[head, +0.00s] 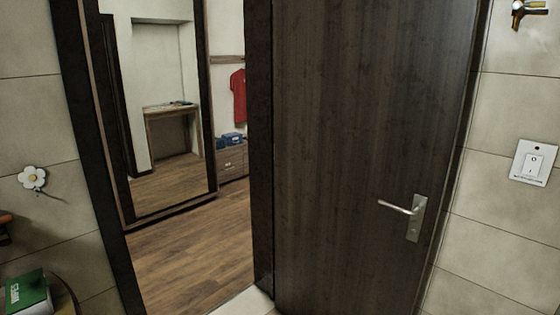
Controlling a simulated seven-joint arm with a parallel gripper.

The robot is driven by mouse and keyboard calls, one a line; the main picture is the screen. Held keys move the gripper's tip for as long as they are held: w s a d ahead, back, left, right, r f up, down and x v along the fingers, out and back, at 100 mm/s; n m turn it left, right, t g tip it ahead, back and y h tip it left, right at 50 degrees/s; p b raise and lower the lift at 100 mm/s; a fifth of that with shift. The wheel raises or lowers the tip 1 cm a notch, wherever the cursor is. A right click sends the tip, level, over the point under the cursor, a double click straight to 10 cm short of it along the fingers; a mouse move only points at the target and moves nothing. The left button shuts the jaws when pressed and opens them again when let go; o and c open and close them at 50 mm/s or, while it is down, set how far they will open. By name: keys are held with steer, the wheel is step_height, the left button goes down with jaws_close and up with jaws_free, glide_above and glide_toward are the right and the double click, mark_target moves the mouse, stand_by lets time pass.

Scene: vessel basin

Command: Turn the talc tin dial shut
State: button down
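No talc tin or dial can be made out in the head view. A green box with white lettering (28,293) sits on a round brown surface (64,297) at the lower left corner; it is cut off by the frame edge and I cannot tell what it is. My gripper is not in view.
A dark wooden door (370,130) with a metal lever handle (408,210) fills the middle right. An open doorway left of it shows wooden flooring (190,260) and a mirror (160,110). A light switch (533,162) and a flower-shaped hook (33,178) are on tiled walls.

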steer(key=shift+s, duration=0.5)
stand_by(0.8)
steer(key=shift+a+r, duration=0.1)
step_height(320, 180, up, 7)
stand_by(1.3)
